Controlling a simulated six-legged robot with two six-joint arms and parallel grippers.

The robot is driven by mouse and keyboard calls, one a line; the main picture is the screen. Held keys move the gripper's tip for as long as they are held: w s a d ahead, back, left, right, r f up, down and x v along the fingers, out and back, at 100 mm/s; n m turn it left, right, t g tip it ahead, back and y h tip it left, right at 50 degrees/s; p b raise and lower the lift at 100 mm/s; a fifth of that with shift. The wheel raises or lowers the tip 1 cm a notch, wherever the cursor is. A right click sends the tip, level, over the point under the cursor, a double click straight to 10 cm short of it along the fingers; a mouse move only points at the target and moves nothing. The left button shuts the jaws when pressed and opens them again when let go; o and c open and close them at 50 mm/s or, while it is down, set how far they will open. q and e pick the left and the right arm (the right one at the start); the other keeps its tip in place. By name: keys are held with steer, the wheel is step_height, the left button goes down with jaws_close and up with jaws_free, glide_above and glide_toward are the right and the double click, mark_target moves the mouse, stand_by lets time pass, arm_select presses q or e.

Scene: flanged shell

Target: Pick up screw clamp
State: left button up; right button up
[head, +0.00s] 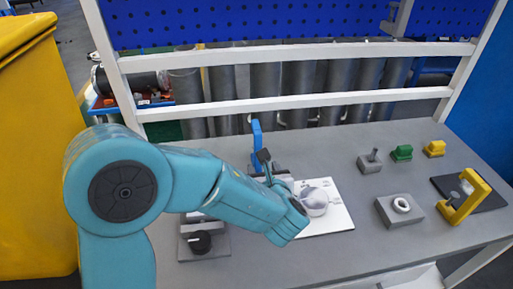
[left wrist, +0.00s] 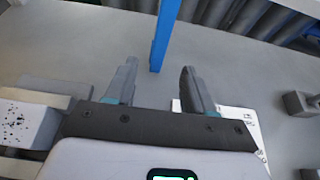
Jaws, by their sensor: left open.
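A blue upright bar (head: 257,133), which looks like part of the screw clamp, stands behind my left arm in the head view; its lower part is hidden. In the left wrist view the blue bar (left wrist: 160,35) comes down from the top edge and ends close to the gap between my fingertips. My left gripper (left wrist: 158,75) is open, with nothing held between its fingers. In the head view only a dark finger of my left gripper (head: 263,158) shows, just below the bar. I cannot tell whether it touches. My right gripper is not in view.
A white plate (head: 340,219) with a round pale part (head: 316,201) lies right of my arm. A grey block with a black knob (head: 200,243) is at front left. A yellow bracket (head: 471,190), a grey ring block (head: 400,207) and small green and yellow pieces stand at right.

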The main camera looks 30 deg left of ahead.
mark_target(256, 147)
arm_select(q)
steer(key=x, duration=0.5)
steer(key=shift+s+a, duration=0.1)
steer(key=x, duration=0.4)
steer(key=p+x, duration=0.1)
steer(key=x, duration=0.1)
steer(key=shift+f, duration=0.3)
steer(key=shift+r, duration=0.1)
jaws_close()
